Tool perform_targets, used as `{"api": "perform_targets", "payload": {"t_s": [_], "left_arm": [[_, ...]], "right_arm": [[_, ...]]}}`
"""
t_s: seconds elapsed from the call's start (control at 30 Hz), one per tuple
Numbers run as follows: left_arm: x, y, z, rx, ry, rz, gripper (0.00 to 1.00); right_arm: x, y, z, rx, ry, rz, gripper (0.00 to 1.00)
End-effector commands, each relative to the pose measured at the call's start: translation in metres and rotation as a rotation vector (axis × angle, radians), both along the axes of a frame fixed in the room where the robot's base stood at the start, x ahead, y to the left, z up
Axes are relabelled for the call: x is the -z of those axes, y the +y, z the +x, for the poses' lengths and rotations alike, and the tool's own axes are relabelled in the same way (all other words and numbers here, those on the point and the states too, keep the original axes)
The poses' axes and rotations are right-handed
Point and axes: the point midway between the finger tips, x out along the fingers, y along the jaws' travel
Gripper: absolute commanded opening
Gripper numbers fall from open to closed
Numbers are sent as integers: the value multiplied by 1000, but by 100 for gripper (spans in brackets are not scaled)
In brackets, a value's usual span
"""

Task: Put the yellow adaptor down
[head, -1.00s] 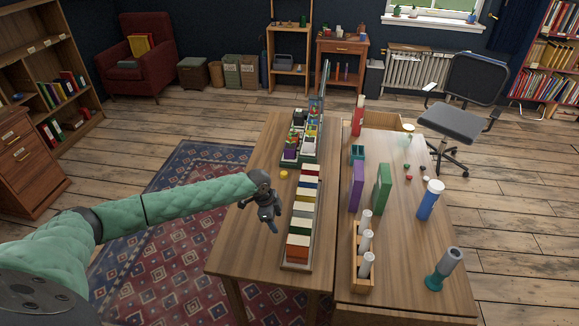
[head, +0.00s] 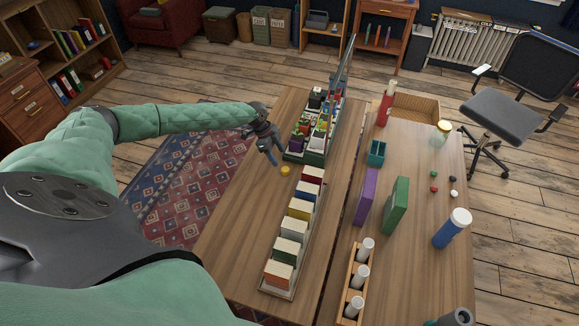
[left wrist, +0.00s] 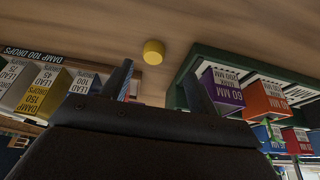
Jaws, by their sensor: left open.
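The yellow adaptor (head: 285,170) is a small round yellow piece standing on the left wooden table (head: 240,215), between the row of labelled boxes and the green tray. My left gripper (head: 273,157) is just left of it and a little farther back in the head view, apart from it. In the left wrist view the yellow adaptor (left wrist: 153,52) shows beyond the two spread fingers, with nothing between them. The left gripper (left wrist: 160,80) is open and empty.
A row of coloured, labelled boxes (head: 292,229) stands nearer on the table. A green tray (head: 310,158) packed with small boxes stands just behind the adaptor. The right table holds purple and green books (head: 397,206) and a blue cylinder (head: 452,230). Table left of the boxes is clear.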

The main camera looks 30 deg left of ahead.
Motion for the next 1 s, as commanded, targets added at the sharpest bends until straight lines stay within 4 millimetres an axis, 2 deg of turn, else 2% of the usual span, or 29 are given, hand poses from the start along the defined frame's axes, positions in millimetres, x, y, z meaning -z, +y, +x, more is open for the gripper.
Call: {"api": "perform_targets", "payload": {"t_s": [0.1,0.27,0.43,0.5,0.63,0.87,1.0], "left_arm": [[13,-6,1,1,0,-1,59],[23,-14,0,2,0,0,59],[45,-25,-2,2,-1,1,59],[54,-28,-2,2,-1,0,59],[60,-31,-1,1,0,0,59],[60,-31,-1,1,0,1,59],[60,-31,-1,1,0,1,36]], "right_arm": [[1,2,10,0,-7,1,36],[-1,2,13,0,-8,1,36],[0,2,14,0,-8,1,36],[-1,4,22,0,-15,2,36],[-4,5,31,1,-23,3,36],[-6,5,34,1,-23,2,36],[-5,4,31,1,-21,2,36]]}}
